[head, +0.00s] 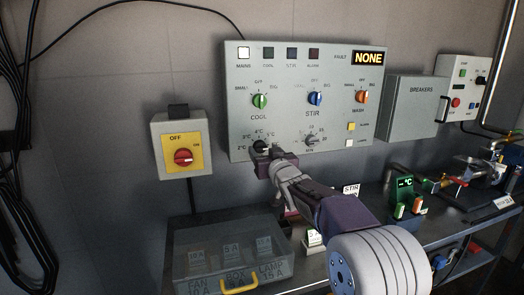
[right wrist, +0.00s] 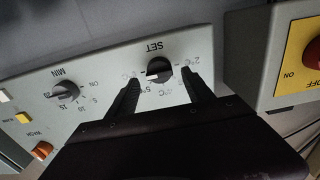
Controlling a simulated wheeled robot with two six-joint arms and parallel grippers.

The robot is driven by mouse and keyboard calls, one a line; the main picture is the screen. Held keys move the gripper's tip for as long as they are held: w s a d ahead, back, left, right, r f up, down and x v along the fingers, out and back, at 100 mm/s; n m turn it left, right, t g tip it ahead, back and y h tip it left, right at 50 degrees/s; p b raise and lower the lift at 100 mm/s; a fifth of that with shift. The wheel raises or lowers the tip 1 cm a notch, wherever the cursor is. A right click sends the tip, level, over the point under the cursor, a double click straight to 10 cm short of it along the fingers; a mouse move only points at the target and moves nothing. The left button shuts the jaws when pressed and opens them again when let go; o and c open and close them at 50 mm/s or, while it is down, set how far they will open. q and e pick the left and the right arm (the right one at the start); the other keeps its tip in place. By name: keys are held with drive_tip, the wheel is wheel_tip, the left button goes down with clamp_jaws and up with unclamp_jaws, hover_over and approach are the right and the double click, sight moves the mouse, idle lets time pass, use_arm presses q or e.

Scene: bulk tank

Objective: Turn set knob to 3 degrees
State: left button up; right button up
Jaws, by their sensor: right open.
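The set knob (head: 259,146) is a dark round knob at the lower left of the grey control panel (head: 300,100). A scale in °C surrounds it; 2°C and 4°C are readable in the head view. My right gripper (head: 265,155) is at the knob. In the right wrist view its open fingers (right wrist: 160,80) stand on either side of the knob, with visible gaps. My left gripper is out of view.
The MIN timer knob (head: 310,141) is right of the set knob. COOL (head: 260,100), STIR (head: 315,98) and WASH (head: 361,97) selectors sit above. A red-yellow switch box (head: 183,157) is left; a clear fuse box (head: 230,255) lies below. The display reads NONE.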

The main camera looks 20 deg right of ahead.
sight(261, 147)
drive_tip(key=shift+w, duration=1.35)
clamp_jaws()
